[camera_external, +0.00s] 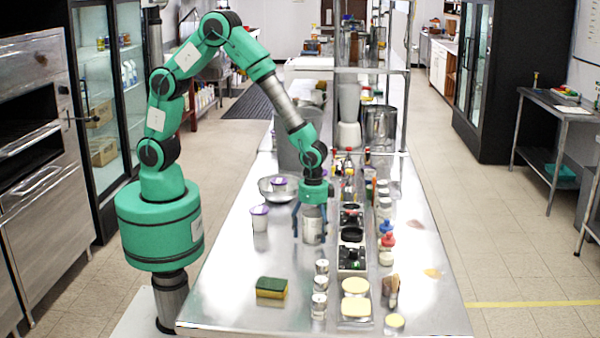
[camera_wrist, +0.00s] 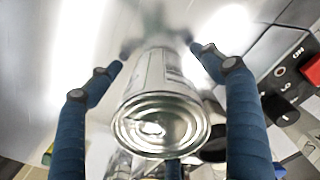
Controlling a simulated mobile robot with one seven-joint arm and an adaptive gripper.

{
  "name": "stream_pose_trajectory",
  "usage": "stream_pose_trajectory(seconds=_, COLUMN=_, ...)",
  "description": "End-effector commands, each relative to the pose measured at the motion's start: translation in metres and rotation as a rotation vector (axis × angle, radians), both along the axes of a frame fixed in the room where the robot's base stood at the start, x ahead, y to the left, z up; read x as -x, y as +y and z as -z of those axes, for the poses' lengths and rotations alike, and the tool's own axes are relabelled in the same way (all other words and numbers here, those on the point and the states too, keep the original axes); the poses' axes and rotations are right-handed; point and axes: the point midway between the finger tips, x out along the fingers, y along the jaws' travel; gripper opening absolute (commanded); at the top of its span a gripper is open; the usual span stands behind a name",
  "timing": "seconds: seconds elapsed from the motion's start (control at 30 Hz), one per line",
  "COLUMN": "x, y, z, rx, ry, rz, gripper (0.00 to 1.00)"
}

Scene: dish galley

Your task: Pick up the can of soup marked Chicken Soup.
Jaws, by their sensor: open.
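A metal can with a pale label (camera_external: 312,229) stands upright on the steel counter, directly under my wrist. Its label is too small to read in the external view, so I cannot confirm that it says Chicken Soup. My gripper (camera_external: 311,212) points down over the can with its blue fingers spread. Gaps show between the fingers and the can. Much of the label is hidden from the wrist view.
Small cans (camera_external: 320,285) and a green-yellow sponge (camera_external: 271,288) lie nearer the front. A purple-lidded cup (camera_external: 260,218) and a metal bowl (camera_external: 278,195) are to the left.

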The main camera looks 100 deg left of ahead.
Motion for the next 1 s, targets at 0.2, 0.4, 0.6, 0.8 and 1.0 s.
stream_pose_trajectory(seconds=0.2, x=-0.0005, y=-0.0002, z=0.0046, rx=0.001, ry=-0.002, rz=0.000, gripper=0.80)
stream_pose_trajectory(seconds=0.4, x=-0.0003, y=-0.0002, z=0.0045, rx=0.000, ry=-0.001, rz=0.000, gripper=0.80)
stream_pose_trajectory(seconds=0.6, x=-0.0003, y=-0.0002, z=0.0044, rx=0.000, ry=-0.001, rz=0.000, gripper=0.80)
stream_pose_trajectory(seconds=0.8, x=-0.0003, y=-0.0002, z=0.0045, rx=0.000, ry=-0.001, rz=0.000, gripper=0.46)
stream_pose_trajectory(seconds=1.0, x=-0.0008, y=-0.0002, z=0.0039, rx=0.001, ry=-0.002, rz=0.000, gripper=0.14)
